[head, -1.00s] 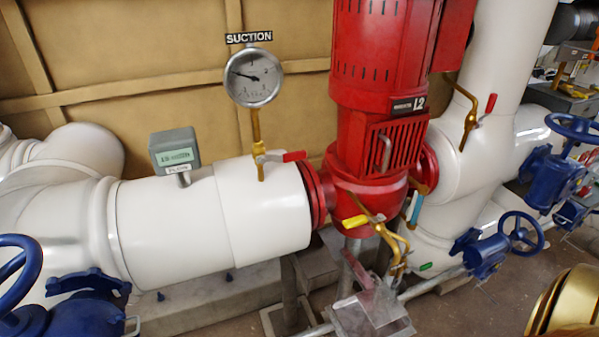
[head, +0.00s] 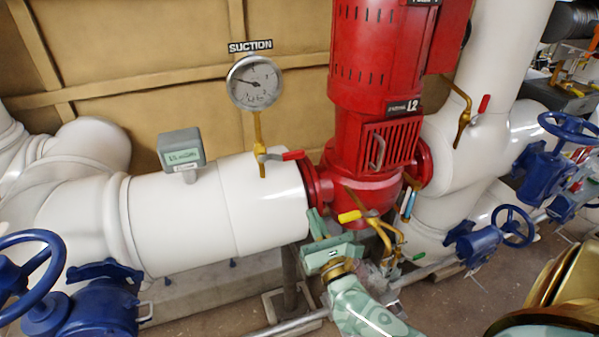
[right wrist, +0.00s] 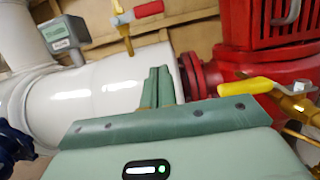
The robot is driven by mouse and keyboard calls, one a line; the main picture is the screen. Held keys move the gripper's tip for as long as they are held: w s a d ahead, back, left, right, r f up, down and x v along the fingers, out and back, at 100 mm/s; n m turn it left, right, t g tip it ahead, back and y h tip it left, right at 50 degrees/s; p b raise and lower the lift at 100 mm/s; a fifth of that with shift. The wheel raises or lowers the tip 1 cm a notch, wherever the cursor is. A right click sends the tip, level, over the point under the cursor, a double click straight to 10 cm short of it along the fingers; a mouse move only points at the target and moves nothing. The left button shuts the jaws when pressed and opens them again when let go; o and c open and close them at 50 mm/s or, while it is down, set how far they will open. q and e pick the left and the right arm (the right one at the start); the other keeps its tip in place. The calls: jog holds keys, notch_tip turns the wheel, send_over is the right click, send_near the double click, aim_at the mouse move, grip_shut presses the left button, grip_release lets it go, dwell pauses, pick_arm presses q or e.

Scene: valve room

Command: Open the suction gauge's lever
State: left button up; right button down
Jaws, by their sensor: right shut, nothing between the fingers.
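The suction gauge (head: 254,82) is a round white dial under a "SUCTION" sign, on a thin brass stem above the white pipe. Its lever (head: 293,155) is red, on a small valve at the stem's foot, and points right, crosswise to the upright stem. The lever also shows at the top of the right wrist view (right wrist: 148,10). My right gripper (head: 316,222) is green, shut and empty, below and slightly right of the lever, apart from it. Its closed fingers (right wrist: 158,87) show before the white pipe in the right wrist view. My left gripper is not in view.
The red pump (head: 375,120) stands right of the lever. A yellow-handled valve (head: 350,216) is close right of my right gripper. A grey flow meter (head: 180,148) sits on the white pipe (head: 175,225). Blue handwheels (head: 30,270) stand at left and right (head: 520,226).

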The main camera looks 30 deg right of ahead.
aim_at(282, 157)
jog(key=x, duration=1)
notch_tip(282, 157, up, 4)
jog(key=p, duration=0.3)
jog(key=shift+r+n+p, duration=0.25)
jog(key=shift+n+p, duration=0.05)
jog(key=shift+n, duration=0.2)
